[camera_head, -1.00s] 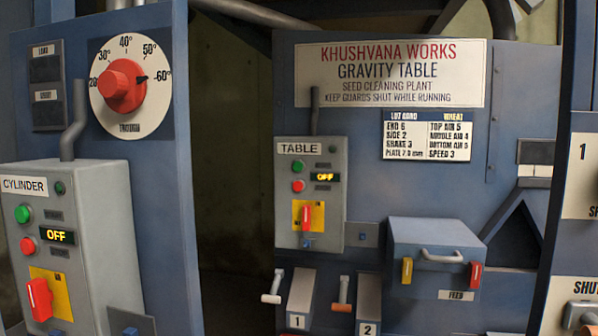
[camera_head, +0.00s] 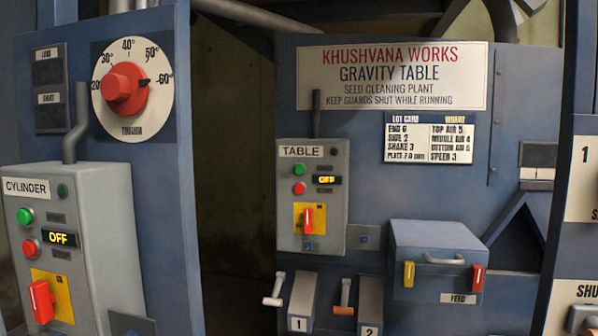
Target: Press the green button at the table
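The TABLE control box (camera_head: 326,222) is a grey box on the blue machine front, in the middle of the head view. Its green button (camera_head: 298,170) is at the upper left of the box face, above a red button (camera_head: 299,188). A small display (camera_head: 327,180) beside them reads OFF. A red switch handle (camera_head: 308,220) stands upright on a yellow plate below. Neither of my grippers is in view. Nothing covers the green button.
The CYLINDER box (camera_head: 65,240) at left has its own green button (camera_head: 25,216) and an OFF display. A red dial (camera_head: 124,89) is above it. Levers (camera_head: 274,289), a FEED box (camera_head: 437,260) and a dark gap (camera_head: 230,170) surround the TABLE box.

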